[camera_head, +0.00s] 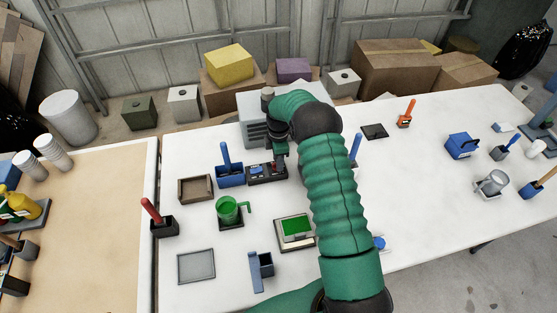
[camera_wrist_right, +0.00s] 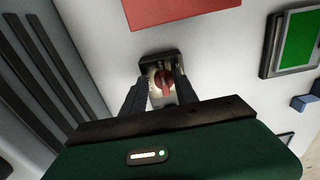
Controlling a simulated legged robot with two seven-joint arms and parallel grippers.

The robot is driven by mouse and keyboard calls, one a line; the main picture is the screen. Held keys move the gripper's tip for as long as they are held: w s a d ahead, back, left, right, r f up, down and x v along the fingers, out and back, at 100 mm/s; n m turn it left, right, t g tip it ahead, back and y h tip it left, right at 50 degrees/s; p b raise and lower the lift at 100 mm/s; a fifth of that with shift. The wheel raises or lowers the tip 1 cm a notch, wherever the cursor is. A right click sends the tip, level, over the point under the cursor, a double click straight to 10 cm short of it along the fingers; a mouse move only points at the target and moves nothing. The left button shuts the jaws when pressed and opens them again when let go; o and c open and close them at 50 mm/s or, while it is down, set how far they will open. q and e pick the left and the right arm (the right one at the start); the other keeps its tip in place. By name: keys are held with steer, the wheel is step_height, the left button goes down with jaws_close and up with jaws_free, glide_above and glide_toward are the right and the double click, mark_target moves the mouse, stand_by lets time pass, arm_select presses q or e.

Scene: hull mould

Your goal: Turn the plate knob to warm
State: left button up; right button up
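A red knob (camera_wrist_right: 164,82) sits on a small dark base in the right wrist view, with a pale area around it. My right gripper (camera_wrist_right: 162,88) reaches over it, one dark finger on each side. The fingers look open, with small gaps to the knob; contact cannot be made out. In the head view my right gripper (camera_head: 279,162) points down over the right end of a dark panel (camera_head: 262,176), in front of the grey vented box. My arm hides much of this area. The knob's pointer and markings are too small to read. My left gripper is not in view.
A flat red surface (camera_wrist_right: 180,8) lies close to the knob. A blue holder (camera_head: 230,178), a wooden tray (camera_head: 195,188), a green mug (camera_head: 228,211) and a green-topped device (camera_head: 295,229) stand near.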

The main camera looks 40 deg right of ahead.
steer(key=shift+s+d, duration=0.1)
steer(key=shift+s, duration=0.05)
steer(key=shift+c, duration=1)
steer(key=shift+a+r, duration=0.2)
steer(key=shift+a, duration=0.35)
jaws_close()
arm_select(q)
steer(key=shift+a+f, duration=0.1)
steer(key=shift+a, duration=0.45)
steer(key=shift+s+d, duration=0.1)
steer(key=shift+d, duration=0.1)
arm_select(e)
steer(key=shift+d, duration=0.2)
